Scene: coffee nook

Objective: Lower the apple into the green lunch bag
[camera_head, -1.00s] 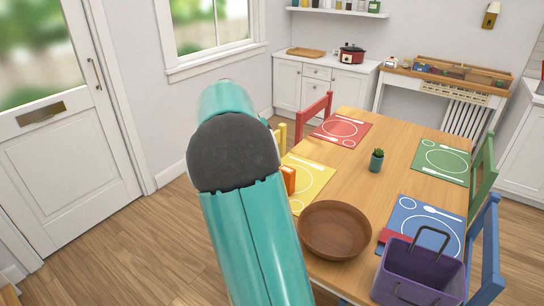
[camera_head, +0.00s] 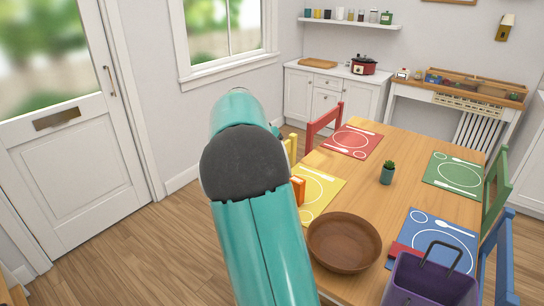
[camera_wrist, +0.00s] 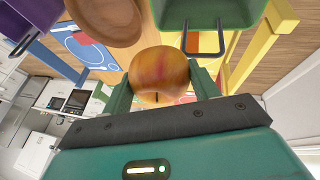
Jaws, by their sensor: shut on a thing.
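The apple (camera_wrist: 160,72), orange-red and yellow, sits between the fingers of my gripper (camera_wrist: 161,84) in the wrist view. My gripper is shut on it, with one green finger on each side. The green lunch bag (camera_wrist: 240,14) is at the top of the wrist view, with a dark handle hanging toward the apple. The apple appears close to the handle; I cannot tell whether they touch. In the head view my arm hides the apple, the gripper and the green bag.
A brown bowl (camera_head: 345,243), a purple bag (camera_head: 430,284) and a small potted plant (camera_head: 387,176) stand on the wooden table (camera_head: 385,205). A yellow chair (camera_wrist: 262,48) is beside the green bag in the wrist view. Blue (camera_head: 448,228) and red (camera_head: 350,141) placemats lie on the table.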

